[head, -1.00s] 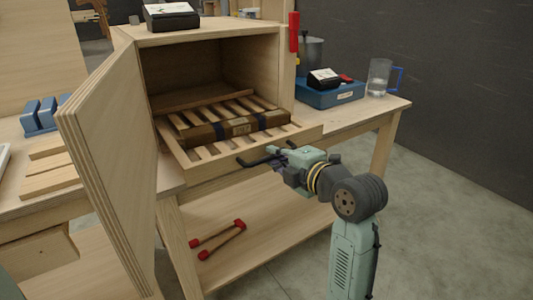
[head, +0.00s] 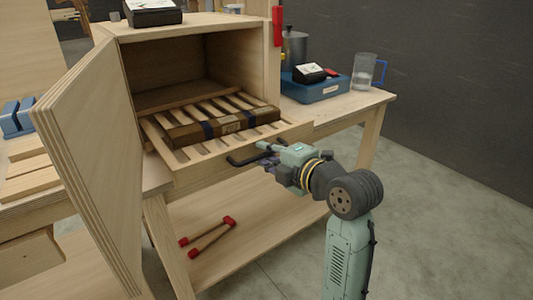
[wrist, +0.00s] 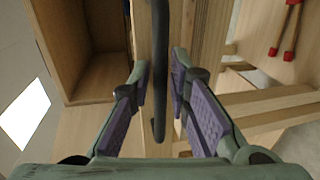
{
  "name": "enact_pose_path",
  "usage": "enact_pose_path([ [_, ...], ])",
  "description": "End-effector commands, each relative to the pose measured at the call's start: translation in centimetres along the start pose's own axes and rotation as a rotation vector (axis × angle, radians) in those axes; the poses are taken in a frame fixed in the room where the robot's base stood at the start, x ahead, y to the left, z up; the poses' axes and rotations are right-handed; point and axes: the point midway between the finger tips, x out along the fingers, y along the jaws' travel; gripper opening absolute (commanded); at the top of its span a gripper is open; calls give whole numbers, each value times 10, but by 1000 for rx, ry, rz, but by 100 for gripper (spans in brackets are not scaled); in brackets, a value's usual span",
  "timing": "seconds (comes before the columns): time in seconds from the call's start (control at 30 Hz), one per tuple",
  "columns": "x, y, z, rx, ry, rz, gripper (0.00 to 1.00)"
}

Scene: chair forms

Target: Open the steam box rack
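The steam box (head: 185,25) is a plywood cabinet on a wooden bench. Its door (head: 85,165) stands swung open to the left. The slatted rack (head: 245,150) sticks well out of the front opening and carries a long dark brown bundle (head: 222,127) with blue bands. A dark bar handle (head: 240,160) is on the rack's front; in the wrist view the handle (wrist: 160,70) runs between my fingers. My gripper (head: 264,152) is at this handle. In the wrist view my gripper (wrist: 160,72) shows its fingers on both sides of the bar, with small gaps visible.
A blue box (head: 315,88) with a black item on it, a metal pot (head: 294,48) and a clear jug (head: 365,72) stand on the bench right of the cabinet. Red-ended tools (head: 208,237) lie on the lower shelf. The floor to the right is clear.

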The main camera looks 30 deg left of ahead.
Motion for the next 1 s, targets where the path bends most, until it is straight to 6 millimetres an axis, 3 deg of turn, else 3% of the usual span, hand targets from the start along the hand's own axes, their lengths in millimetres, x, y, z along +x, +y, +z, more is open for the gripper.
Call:
enact_pose_path([
  [0.23, -18, 0, 2, 0, -4, 2, 17],
  [0.5, -76, 0, 1, -1, -6, 1, 17],
  [0.7, -108, 0, 1, 0, -3, 1, 17],
  [1.0, -121, 0, 0, 0, 0, 0, 17],
])
